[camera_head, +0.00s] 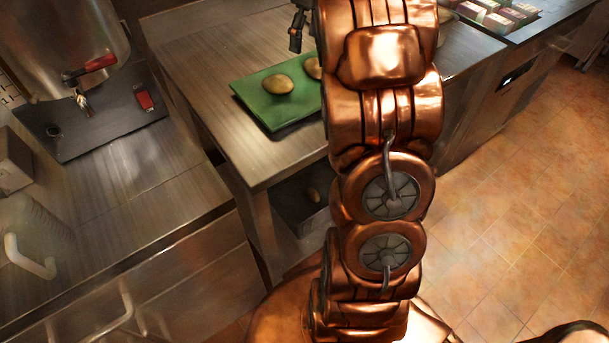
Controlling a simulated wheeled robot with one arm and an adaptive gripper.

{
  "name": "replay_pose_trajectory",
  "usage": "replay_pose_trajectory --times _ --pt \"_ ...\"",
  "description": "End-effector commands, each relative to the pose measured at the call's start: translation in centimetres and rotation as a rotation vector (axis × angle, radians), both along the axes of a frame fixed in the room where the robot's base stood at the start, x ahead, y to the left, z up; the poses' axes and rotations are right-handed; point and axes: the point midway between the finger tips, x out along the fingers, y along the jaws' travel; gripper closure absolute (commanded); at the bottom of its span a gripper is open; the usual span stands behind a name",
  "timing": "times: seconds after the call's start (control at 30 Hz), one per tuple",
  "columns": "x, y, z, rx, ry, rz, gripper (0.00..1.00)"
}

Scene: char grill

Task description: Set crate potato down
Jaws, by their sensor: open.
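A brown potato (278,84) lies on a green board (285,121) on the steel table. A second potato (314,67) lies beside it to the right, partly hidden behind my copper arm. Another potato (313,194) shows on the shelf under the table, in or on a dark crate (292,207) that is mostly hidden by my arm and the table. My gripper (296,42) is only partly in view at the top, above and behind the green board. Its visible dark finger holds nothing that I can see. It is open, and the rest is hidden behind my arm.
The steel table (205,65) has bare room left of the board. At the left, a metal urn (60,40) with a red-handled tap stands on a dark mat (120,128). Small boxes (500,20) sit at the top right. The tiled floor (530,200) is clear at right.

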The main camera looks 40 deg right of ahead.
Motion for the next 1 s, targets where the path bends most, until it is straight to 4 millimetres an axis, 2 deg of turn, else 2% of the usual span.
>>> replay_pose_trajectory --times 0.03,0.2,0.27,0.5,0.8,1.0 --pt "-0.8 1.9 -0.1 0.003 0.012 -0.02 0.22" --pt "-4.1 7.1 -0.8 0.006 0.051 -0.11 0.22" --pt "-5.3 8.8 -1.2 0.006 0.063 -0.139 0.22" --pt "-11.5 15.0 -3.5 -0.002 0.119 -0.242 0.22" --pt "-21.0 21.0 -7.6 -0.034 0.181 -0.335 0.22" --pt "-27.1 23.2 -10.8 -0.064 0.213 -0.376 0.22"
